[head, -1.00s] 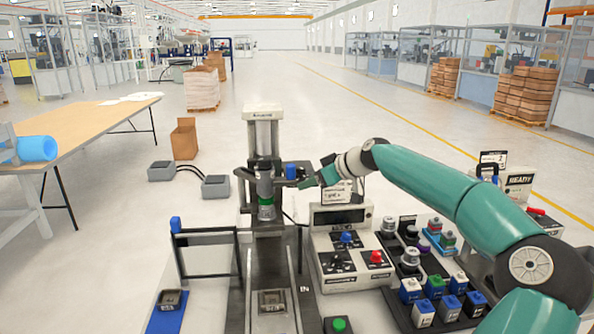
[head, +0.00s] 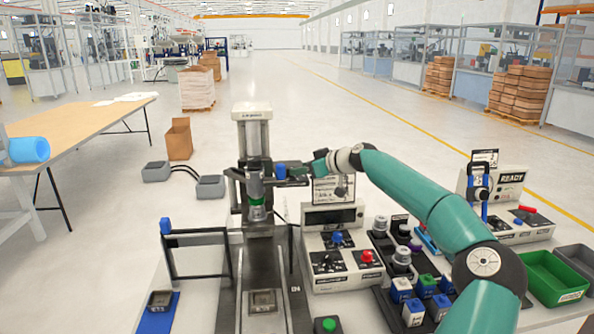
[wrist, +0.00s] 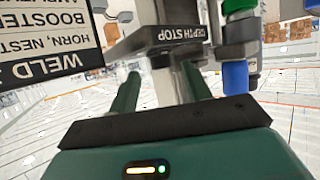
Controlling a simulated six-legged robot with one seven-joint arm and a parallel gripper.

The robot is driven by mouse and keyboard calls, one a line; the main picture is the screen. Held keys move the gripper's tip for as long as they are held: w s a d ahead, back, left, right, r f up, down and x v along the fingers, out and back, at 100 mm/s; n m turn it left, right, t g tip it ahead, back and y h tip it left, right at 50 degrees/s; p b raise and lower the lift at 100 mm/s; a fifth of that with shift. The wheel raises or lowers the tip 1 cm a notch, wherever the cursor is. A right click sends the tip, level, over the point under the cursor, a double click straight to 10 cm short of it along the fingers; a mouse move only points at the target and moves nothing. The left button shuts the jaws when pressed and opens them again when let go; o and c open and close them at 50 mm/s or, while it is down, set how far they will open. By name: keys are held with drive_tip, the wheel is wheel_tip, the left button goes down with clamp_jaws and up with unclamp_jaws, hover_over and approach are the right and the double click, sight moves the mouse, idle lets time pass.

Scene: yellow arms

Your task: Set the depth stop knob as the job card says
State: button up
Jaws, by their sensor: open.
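A dark blue knob (head: 281,170) sticks out on the right of the press column in the head view. My gripper (head: 298,172) is just right of it, open. In the wrist view my gripper's two teal fingers (wrist: 161,74) are apart. Between and beyond them is a pale post below a grey plate lettered DEPTH STOP (wrist: 181,33). A blue cylinder (wrist: 235,77) lies outside the right finger; I cannot tell if it is that knob. The knob's setting is not readable. A lettered card (head: 333,190) stands behind the control box; its lines are too small to read.
The press column (head: 252,130) stands over a metal nest. The control box (head: 333,245) with blue and red knobs is below my arm. Capped blocks fill a dark rack at right, beside a green bin (head: 552,279). A black frame (head: 200,240) stands at left.

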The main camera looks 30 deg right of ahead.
sight(295, 177)
drive_tip(key=shift+x, duration=1.45)
drive_tip(key=c, duration=1)
drive_tip(key=shift+a+m+t+h, duration=0.15)
drive_tip(key=shift+a+m+h, duration=0.05)
drive_tip(key=shift+m+h, duration=0.4)
drive_tip(key=shift+a+m+t+h, duration=0.15)
drive_tip(key=shift+m+h, duration=0.25)
drive_tip(key=shift+h, duration=0.3)
drive_tip(key=shift+m+h, duration=0.4)
drive_tip(key=shift+m, duration=0.1)
drive_tip(key=o, duration=1)
